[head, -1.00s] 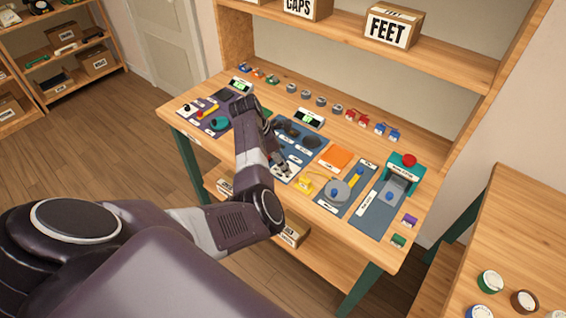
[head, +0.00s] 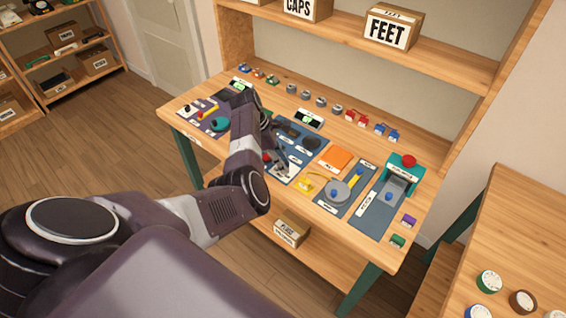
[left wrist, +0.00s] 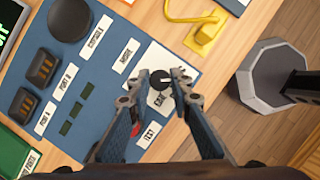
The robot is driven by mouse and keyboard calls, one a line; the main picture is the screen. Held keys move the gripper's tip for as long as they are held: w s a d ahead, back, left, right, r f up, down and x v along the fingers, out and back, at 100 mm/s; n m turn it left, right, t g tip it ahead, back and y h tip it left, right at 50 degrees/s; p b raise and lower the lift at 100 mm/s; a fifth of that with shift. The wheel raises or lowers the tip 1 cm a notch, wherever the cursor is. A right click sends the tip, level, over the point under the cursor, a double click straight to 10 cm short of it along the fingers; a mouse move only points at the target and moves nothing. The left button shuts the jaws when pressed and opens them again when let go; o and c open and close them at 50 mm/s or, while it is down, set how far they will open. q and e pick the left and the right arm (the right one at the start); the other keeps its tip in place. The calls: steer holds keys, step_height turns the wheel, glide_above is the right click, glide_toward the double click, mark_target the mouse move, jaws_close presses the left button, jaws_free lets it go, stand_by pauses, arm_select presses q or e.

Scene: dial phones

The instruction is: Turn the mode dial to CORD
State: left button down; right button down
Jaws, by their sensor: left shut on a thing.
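The black round mode dial (left wrist: 159,80) sits on a white plate at the edge of the blue console panel (left wrist: 108,88). A MODE label (left wrist: 126,56) is beside it. A small pale mark shows on the dial, and a partly hidden label lies just below it. My left gripper (left wrist: 160,84) is shut on the dial, one finger on each side; it also shows over the panel in the head view (head: 281,163). The fingers partly cover the plate, so I cannot read the dial's setting surely. My right gripper is not in view.
A red button (left wrist: 136,129) is partly hidden behind the left finger, near a TEST label (left wrist: 148,134). A yellow part (left wrist: 205,32) lies close beyond the panel. An orange square (head: 335,159) and a grey disc station (head: 341,192) stand to the right.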

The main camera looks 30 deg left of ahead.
arm_select(q)
steer(key=shift+a+m+g+b, duration=0.1)
steer(key=shift+m+g+b, duration=0.3)
steer(key=shift+m, duration=0.5)
steer(key=shift+w+f+m+g+h+b, duration=0.15)
steer(key=shift+m+g+h+b, duration=0.15)
steer(key=shift+m+b, duration=0.5)
steer(key=shift+m+g+b, duration=0.4)
steer(key=shift+m+b, duration=0.55)
steer(key=shift+m, duration=0.25)
steer(key=shift+m+g+b, duration=0.4)
steer(key=shift+m+b, duration=0.4)
steer(key=shift+b, duration=0.15)
steer(key=shift+r, duration=0.2)
steer(key=c, duration=1.7)
jaws_free()
steer(key=shift+c, duration=0.2)
steer(key=v, duration=1.2)
